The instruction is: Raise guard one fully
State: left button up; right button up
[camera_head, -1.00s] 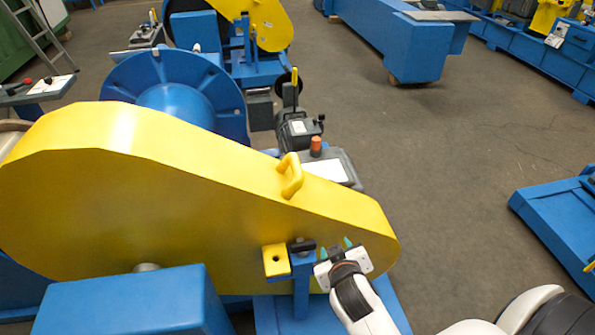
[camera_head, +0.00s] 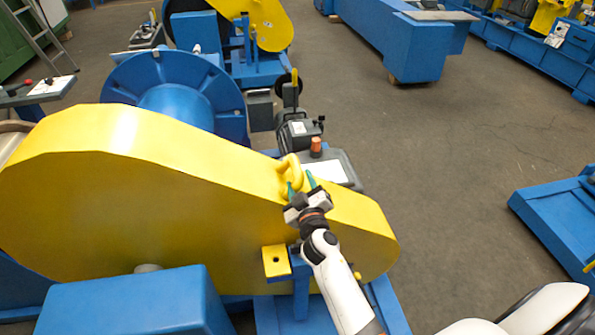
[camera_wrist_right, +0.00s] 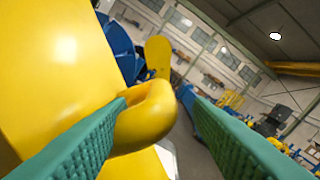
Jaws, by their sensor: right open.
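Guard one is the large yellow chain guard (camera_head: 150,190) that fills the left and middle of the head view, lying along the blue machine. Its yellow handle (camera_head: 289,172) stands up near the right part of its top. My right gripper (camera_head: 301,184) is open at the handle, its green fingertips pointing up at it. In the right wrist view the handle (camera_wrist_right: 148,117) lies close to the left finger, seemingly touching or overlapping it, with a gap to the right finger. The guard also shows in the wrist view (camera_wrist_right: 60,60). My left gripper is not in view.
A yellow bracket (camera_head: 276,261) on a blue post sits below the guard's front face. A blue flanged drum (camera_head: 180,90) and a grey box with an orange button (camera_head: 316,147) stand behind the guard. Open floor (camera_head: 450,150) lies to the right.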

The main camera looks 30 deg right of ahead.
aim_at(298, 173)
jog(key=shift+x, duration=2.3)
jog(key=shift+c, duration=0.2)
grip_shut()
